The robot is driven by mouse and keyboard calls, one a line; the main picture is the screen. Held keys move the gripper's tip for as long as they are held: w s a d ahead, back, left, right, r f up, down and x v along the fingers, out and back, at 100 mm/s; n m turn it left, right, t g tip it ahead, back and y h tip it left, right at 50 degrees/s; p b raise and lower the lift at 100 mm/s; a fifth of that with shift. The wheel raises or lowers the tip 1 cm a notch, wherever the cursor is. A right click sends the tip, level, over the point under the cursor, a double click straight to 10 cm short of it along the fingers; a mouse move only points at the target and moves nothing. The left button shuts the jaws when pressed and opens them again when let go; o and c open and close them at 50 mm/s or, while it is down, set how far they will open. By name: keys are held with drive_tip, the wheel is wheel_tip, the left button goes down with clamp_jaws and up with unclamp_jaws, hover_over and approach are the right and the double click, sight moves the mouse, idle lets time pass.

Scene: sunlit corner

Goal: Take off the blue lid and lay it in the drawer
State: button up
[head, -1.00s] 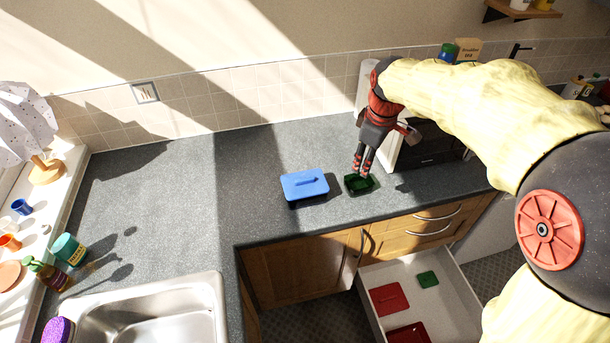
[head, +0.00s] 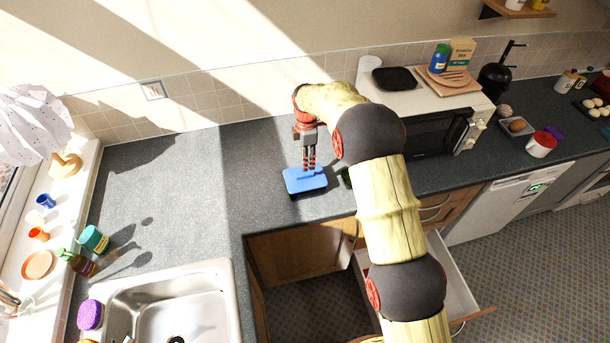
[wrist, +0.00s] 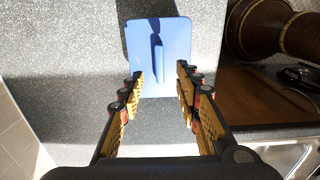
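The blue lid (head: 305,183), with a raised bar handle, sits on a dark container near the counter's front edge. It also shows in the wrist view (wrist: 175,42), where its handle (wrist: 158,60) runs between my fingers. My gripper (head: 309,168) points down over the lid, its tips close to the handle. In the wrist view my gripper (wrist: 160,82) is open, one finger on each side of the handle line, with gaps showing. I cannot tell how high the tips are. The open drawer (head: 458,290) is below the counter at right, mostly hidden by my arm.
A dark green open container (head: 345,177) stands just right of the lid, partly hidden by my arm. A microwave (head: 430,137) stands farther right. The sink (head: 178,305) is at front left. The counter left of the lid is clear.

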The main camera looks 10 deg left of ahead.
sight(305, 174)
drive_tip(key=shift+a+f+p, duration=0.15)
drive_tip(key=shift+f+p, duration=0.2)
drive_tip(key=shift+f, duration=1.6)
drive_tip(key=shift+a+f+p, duration=0.1)
drive_tip(key=shift+f+p, duration=0.25)
drive_tip(key=shift+f, duration=1.55)
drive_tip(key=c, duration=0.3)
clamp_jaws()
